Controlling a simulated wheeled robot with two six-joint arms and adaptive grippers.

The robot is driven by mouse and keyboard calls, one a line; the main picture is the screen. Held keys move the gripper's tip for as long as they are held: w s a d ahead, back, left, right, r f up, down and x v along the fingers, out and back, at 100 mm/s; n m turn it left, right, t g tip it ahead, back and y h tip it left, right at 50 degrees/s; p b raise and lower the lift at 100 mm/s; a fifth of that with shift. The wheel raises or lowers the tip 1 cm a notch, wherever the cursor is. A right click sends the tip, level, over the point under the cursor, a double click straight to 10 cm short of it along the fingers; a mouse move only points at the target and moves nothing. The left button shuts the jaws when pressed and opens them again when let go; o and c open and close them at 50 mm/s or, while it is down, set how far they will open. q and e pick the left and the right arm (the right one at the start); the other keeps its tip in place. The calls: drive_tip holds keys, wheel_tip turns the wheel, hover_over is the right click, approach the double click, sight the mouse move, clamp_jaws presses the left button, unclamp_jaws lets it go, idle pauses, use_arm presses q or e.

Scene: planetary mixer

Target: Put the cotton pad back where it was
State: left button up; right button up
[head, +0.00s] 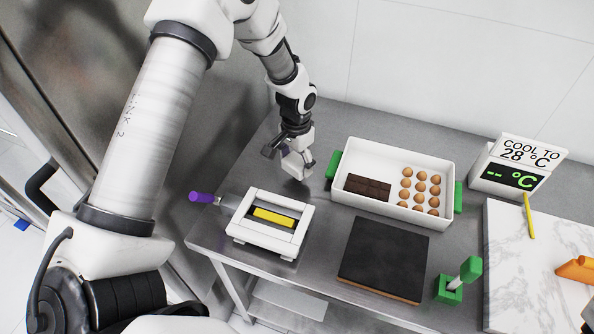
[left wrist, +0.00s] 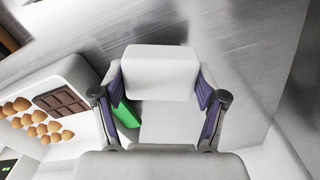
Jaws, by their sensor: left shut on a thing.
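The cotton pad is a white block with rounded edges, seen large in the left wrist view (left wrist: 158,72) between the two fingers. My left gripper (left wrist: 160,88) is shut on it. In the head view the pad (head: 298,164) hangs under my left gripper (head: 290,151), at the back left of the steel table, left of the white tray. I cannot tell whether the pad touches the table. My right gripper is not in view.
A white tray (head: 393,211) with green handles holds a chocolate bar (head: 368,188) and several brown balls. A white frame with a yellow bar (head: 273,217), a purple-handled tool (head: 201,197), a dark slab (head: 384,257) and a temperature display (head: 513,178) stand around it.

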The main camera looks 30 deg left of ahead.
sight(296, 173)
use_arm(q)
drive_tip(key=f, duration=0.2)
drive_tip(key=shift+s+f+p, duration=0.25)
drive_tip(key=shift+f+p, duration=0.05)
drive_tip(key=shift+f, duration=0.1)
drive_tip(key=shift+d+f, duration=0.15)
drive_tip(key=shift+f, duration=0.35)
drive_tip(key=o, duration=1.1)
